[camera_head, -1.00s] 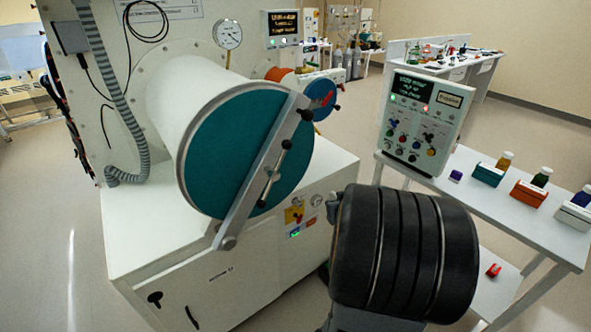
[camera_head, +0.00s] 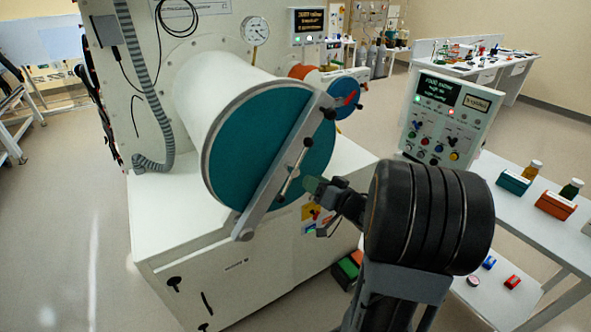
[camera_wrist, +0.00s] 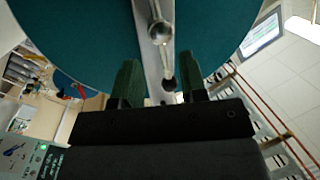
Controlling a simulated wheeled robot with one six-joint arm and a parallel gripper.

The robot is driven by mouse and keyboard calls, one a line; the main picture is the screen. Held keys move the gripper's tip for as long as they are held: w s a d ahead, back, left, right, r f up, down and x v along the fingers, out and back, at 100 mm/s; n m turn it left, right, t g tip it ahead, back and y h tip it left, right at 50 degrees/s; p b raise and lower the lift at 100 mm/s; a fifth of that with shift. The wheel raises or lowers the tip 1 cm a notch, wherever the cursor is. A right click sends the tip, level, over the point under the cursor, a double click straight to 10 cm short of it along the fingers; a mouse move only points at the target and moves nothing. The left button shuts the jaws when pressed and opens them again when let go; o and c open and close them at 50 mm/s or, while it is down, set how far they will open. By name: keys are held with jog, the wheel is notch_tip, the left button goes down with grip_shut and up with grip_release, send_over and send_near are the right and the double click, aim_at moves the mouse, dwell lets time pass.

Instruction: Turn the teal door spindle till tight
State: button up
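The large teal door (camera_head: 245,150) closes the end of the white antechamber cylinder, with a grey bar (camera_head: 280,165) slanting across it. The spindle (camera_head: 294,170) is a thin metal handle with knobbed ends at the middle of the bar. My gripper (camera_head: 312,186) is just to the right of the spindle's lower part in the head view. In the wrist view my gripper (camera_wrist: 160,88) is open, with green fingers on either side of the bar's line and the spindle's ball end (camera_wrist: 160,32) ahead of them. No contact shows; the fingers look empty.
A smaller blue door (camera_head: 346,97) is behind the large one. A control panel (camera_head: 445,118) stands on the white side table (camera_head: 500,215) at the right, with colored boxes and bottles. A pressure gauge (camera_head: 256,31) is above the cylinder.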

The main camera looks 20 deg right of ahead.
aim_at(295, 171)
jog(key=p+x, duration=0.1)
jog(key=x, duration=0.7)
grip_shut()
dwell(0.3)
